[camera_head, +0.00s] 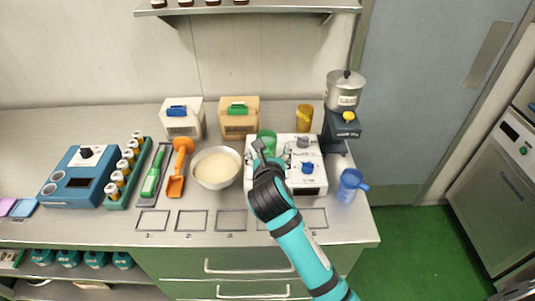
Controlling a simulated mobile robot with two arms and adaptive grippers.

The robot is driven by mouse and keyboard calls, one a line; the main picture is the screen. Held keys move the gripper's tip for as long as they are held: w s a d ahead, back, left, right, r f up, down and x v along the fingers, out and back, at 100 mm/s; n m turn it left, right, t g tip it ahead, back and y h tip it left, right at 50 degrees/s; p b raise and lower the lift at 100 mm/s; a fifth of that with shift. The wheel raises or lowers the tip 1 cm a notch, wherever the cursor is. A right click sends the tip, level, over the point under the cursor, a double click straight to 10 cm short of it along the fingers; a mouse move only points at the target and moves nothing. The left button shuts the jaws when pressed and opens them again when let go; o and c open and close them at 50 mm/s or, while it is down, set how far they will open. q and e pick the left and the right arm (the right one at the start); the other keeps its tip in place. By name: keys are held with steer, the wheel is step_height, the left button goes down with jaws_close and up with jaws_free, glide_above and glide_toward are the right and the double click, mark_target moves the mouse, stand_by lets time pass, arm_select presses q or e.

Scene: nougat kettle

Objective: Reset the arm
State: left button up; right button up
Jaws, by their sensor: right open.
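My right arm comes in from the lower right, teal with black joints. A green cup (267,141) stands at the back left of that device, right behind the gripper. The fingers partly overlap the cup in the picture. I cannot tell whether they touch it, but nothing shows held. My left gripper is not in view.
A white bowl (217,168) of pale powder stands left of the gripper. A blue jug (349,186) stands right of the device. A metal pot (345,89) sits on a dark stand (341,128). Marked squares (191,221) line the counter's front.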

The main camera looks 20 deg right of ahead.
steer(key=s+d+f+m+g, duration=0.1)
steer(key=s+f+m, duration=0.2)
steer(key=s+m, duration=0.1)
steer(key=s+d+f+m+g+y, duration=0.1)
steer(key=s+f+m+g, duration=0.1)
steer(key=s+f+m, duration=0.2)
steer(key=s+d+f+m+g, duration=0.1)
steer(key=s+f+m, duration=0.3)
steer(key=s+m, duration=0.1)
steer(key=shift+s+d+m+g+y, duration=0.1)
steer(key=shift+s+m+g+y, duration=0.25)
steer(key=shift+m, duration=0.35)
steer(key=s+f+m+g+y, duration=0.1)
steer(key=s+f+m+g, duration=0.1)
steer(key=s+m, duration=0.65)
steer(key=s+f+m+g+y, duration=0.1)
steer(key=s+f+m+g, duration=0.2)
steer(key=s+m, duration=0.6)
step_height(320, 180, down, 28)
steer(key=s+n+g+b, duration=0.1)
steer(key=s+b, duration=0.1)
steer(key=b, duration=0.1)
steer(key=s+d+f+g+b, duration=0.1)
steer(key=s+d+f+b, duration=0.1)
steer(key=s+f, duration=1.4)
step_height(320, 180, down, 3)
steer(key=shift+s+d+f+b, duration=0.2)
steer(key=shift+s+d+b, duration=0.15)
steer(key=shift+d, duration=0.4)
